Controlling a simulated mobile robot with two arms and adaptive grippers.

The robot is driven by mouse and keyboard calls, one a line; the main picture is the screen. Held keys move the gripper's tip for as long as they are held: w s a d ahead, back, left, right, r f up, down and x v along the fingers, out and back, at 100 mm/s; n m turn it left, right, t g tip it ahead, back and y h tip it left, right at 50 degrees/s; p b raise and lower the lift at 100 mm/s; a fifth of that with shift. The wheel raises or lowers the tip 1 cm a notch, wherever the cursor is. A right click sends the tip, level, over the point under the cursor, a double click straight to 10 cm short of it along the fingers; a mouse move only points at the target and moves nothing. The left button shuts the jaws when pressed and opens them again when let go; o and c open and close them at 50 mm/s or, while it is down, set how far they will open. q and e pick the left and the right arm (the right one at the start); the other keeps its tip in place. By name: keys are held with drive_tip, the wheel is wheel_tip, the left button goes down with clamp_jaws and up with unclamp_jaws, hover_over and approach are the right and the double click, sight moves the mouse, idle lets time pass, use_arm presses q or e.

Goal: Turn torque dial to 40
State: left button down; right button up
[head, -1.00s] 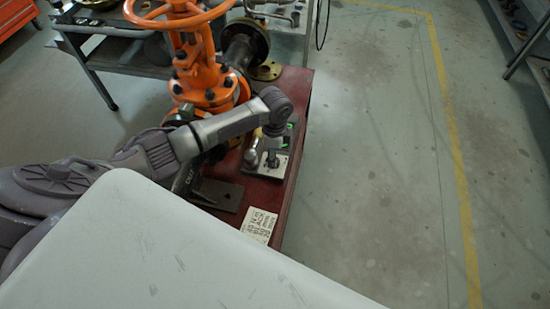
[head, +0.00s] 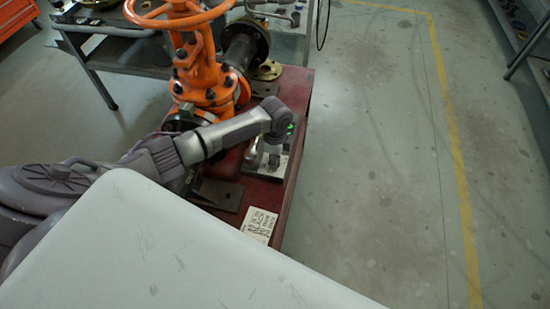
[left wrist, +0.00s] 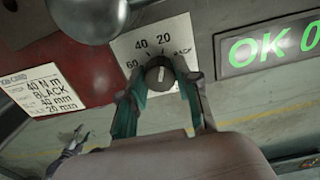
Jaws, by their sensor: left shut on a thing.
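The torque dial (left wrist: 159,73) is a dark round knob on a white plate (left wrist: 185,30) marked 60, 40, 20 and BACK. The white pointer line on the knob stands nearly upright in the left wrist view, toward the 20 mark. My left gripper (left wrist: 157,78) has its two greenish fingers on either side of the knob and is shut on it. In the head view my left wrist hides the fingers and the dial.
A lit display (left wrist: 268,45) reads OK in green beside the dial. A white card (left wrist: 45,88) reads 40 N m, BLACK. A rounded metal part (left wrist: 88,15) is close above. The orange valve (head: 205,75) stands on the red bench (head: 292,175).

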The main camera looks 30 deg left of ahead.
use_arm(q)
drive_tip(key=shift+r+n+p, duration=0.1)
drive_tip(key=shift+n+p, duration=0.4)
drive_tip(key=n+p, duration=0.2)
drive_tip(key=shift+r+n, duration=0.1)
drive_tip(key=shift+n, duration=0.3)
drive_tip(key=n+p, duration=0.2)
drive_tip(key=n, duration=0.1)
drive_tip(key=shift+n+p, duration=0.75)
drive_tip(key=shift+n, duration=0.25)
drive_tip(key=shift+f, duration=0.2)
drive_tip(key=c, duration=0.8)
unclamp_jaws()
